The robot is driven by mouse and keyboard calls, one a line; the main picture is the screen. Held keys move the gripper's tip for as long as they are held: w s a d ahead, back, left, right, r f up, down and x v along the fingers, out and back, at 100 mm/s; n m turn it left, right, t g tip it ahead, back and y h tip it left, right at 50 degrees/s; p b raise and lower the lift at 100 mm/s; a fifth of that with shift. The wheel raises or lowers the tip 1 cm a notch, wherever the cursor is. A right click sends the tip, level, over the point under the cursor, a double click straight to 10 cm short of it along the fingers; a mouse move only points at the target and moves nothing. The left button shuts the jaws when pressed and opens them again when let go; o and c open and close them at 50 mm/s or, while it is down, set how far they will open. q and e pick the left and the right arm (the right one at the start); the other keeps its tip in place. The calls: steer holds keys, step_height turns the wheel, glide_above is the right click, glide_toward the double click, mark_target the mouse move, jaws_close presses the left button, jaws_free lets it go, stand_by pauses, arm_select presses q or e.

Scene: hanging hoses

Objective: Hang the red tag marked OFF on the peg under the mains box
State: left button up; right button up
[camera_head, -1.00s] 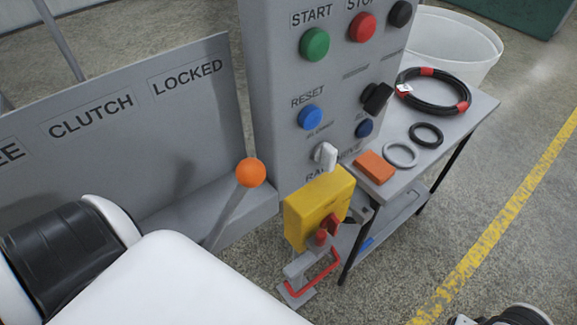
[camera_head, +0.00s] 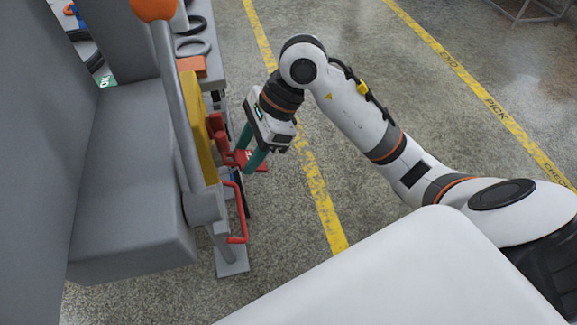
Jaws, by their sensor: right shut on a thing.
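The yellow mains box (camera_head: 198,125) is seen nearly edge-on at the left, with a red switch handle (camera_head: 217,132) on its front. My right gripper (camera_head: 249,149), with teal fingers, is just right of the box's front. It is shut on a flat red piece, the tag (camera_head: 243,159), close to the switch handle. The OFF marking cannot be read from here. I cannot make out the peg under the box. I cannot tell whether the tag touches anything there. My left gripper is out of view.
A lever with an orange knob (camera_head: 153,8) stands in front of the box. A red bent bar (camera_head: 238,213) sits below it, above a grey foot plate (camera_head: 232,262). A grey cabinet fills the left. The floor to the right, with yellow lines (camera_head: 325,205), is open.

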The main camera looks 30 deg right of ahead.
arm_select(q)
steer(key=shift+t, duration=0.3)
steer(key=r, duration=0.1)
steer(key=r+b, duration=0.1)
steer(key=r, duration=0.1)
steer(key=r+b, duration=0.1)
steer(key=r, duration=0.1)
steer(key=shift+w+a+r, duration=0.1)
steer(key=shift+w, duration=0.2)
arm_select(e)
steer(key=w+d+f+t+y, duration=0.1)
steer(key=w+d+f+y, duration=0.1)
steer(key=d+f, duration=0.4)
steer(key=w+d+f+m+t+y, duration=0.1)
steer(key=w+d+f+y, duration=0.2)
steer(key=d+f, duration=0.3)
step_height(320, 180, down, 5)
steer(key=shift+w, duration=0.65)
arm_select(q)
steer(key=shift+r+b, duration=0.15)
steer(key=shift+b, duration=0.2)
arm_select(e)
steer(key=shift+d, duration=0.1)
